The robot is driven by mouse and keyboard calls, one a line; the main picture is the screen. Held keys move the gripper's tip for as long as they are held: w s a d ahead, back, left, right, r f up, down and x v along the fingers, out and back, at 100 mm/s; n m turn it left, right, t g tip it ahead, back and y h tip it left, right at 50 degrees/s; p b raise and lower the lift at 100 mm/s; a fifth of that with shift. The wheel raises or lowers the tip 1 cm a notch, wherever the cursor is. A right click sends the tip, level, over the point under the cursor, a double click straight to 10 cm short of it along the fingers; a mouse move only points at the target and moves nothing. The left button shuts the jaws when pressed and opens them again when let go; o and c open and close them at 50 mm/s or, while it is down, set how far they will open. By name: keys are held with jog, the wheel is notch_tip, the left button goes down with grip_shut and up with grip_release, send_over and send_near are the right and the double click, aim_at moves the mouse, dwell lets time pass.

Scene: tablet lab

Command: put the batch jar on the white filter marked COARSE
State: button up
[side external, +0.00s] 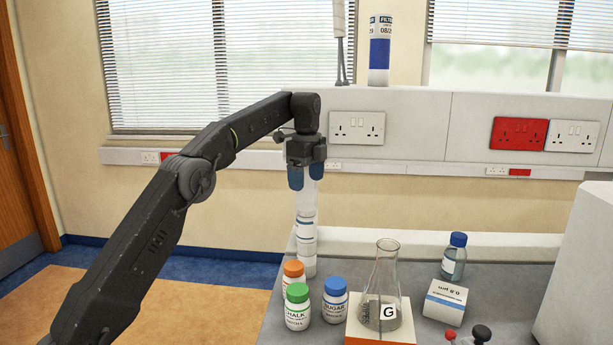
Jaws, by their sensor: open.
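My gripper (306,178) is at the upper middle, pointing down, with its blue fingertips apart. A pale, translucent jar-like piece (306,200) shows between and below the fingertips. It appears to stand upright on top of a white cylinder with dark bands (306,242); I cannot tell whether the fingertips touch it. The cylinder stands on the grey bench behind the small bottles. No COARSE marking is readable on it, and no label reads as the batch jar. The upper part of the pale piece is partly hidden by the fingertips.
Bottles with orange (293,275), green (297,307) and blue (335,300) lids stand close to the cylinder. A glass flask marked G (388,280) stands on a white and orange block. A blue-capped bottle (454,258) and white box (444,303) are at right.

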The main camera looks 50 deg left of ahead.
jog(key=shift+r, duration=0.2)
jog(key=s+d+r+n+t, duration=0.1)
jog(key=s+d+r+n, duration=0.25)
jog(key=s+d, duration=0.3)
jog(key=s+d+r+n+t, duration=0.2)
jog(key=s+d+n, duration=0.2)
jog(key=s+d, duration=0.25)
jog(key=s+d+f+n+t, duration=0.1)
jog(key=s+d+f+n, duration=0.2)
jog(key=s+f, duration=0.3)
jog(key=s+d+f+n+t, duration=0.1)
jog(key=s+f+n, duration=0.3)
jog(key=s, duration=1)
notch_tip(320, 180, down, 2)
jog(key=shift+d+t, duration=0.3)
jog(key=shift+d, duration=0.6)
